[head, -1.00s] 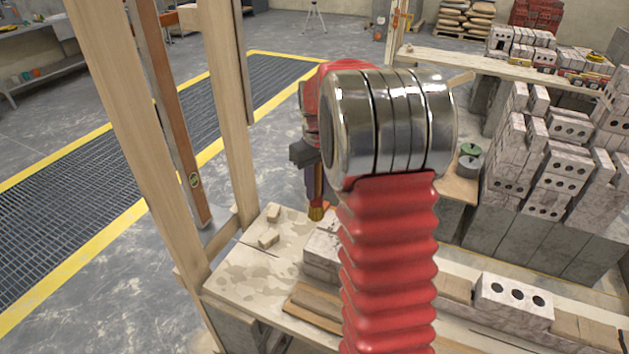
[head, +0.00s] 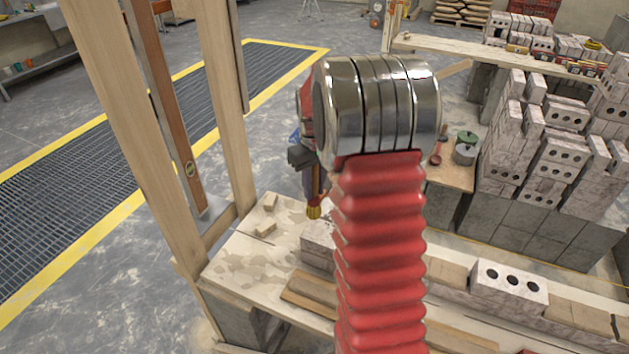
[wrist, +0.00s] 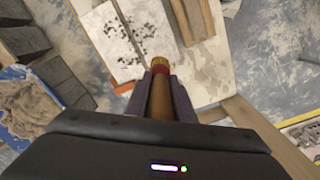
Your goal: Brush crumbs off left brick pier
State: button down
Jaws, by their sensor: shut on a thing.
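My gripper (wrist: 160,82) is shut on a brush, with its fingers on both sides of the wooden handle. In the head view the brush (head: 314,208) points down, just behind the left brick pier's far edge as pictured. The left brick pier (head: 317,240) is pale and partly hidden by my red arm sleeve. In the wrist view the pale pier top (wrist: 103,62) carries many dark crumbs (wrist: 125,32). The bristles appear beside the pier's lower right edge there; I cannot tell whether they touch.
Timber posts (head: 225,110) stand at left. A holed brick (head: 509,284) sits right of my arm. A blue-rimmed tub of mortar (wrist: 25,108) shows in the wrist view. Brick stacks (head: 560,150) stand at right.

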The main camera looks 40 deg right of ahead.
jog(key=shift+f, duration=0.2)
jog(key=shift+w+a, duration=0.2)
jog(key=shift+a, duration=0.2)
jog(key=w+a+f, duration=0.1)
jog(key=w+a, duration=0.1)
jog(key=a, duration=1)
jog(key=w+a+f, duration=0.1)
jog(key=w+a, duration=0.1)
jog(key=a, duration=1)
jog(key=shift+w+a, duration=0.15)
jog(key=shift+a, duration=0.1)
jog(key=shift+d+f, duration=0.1)
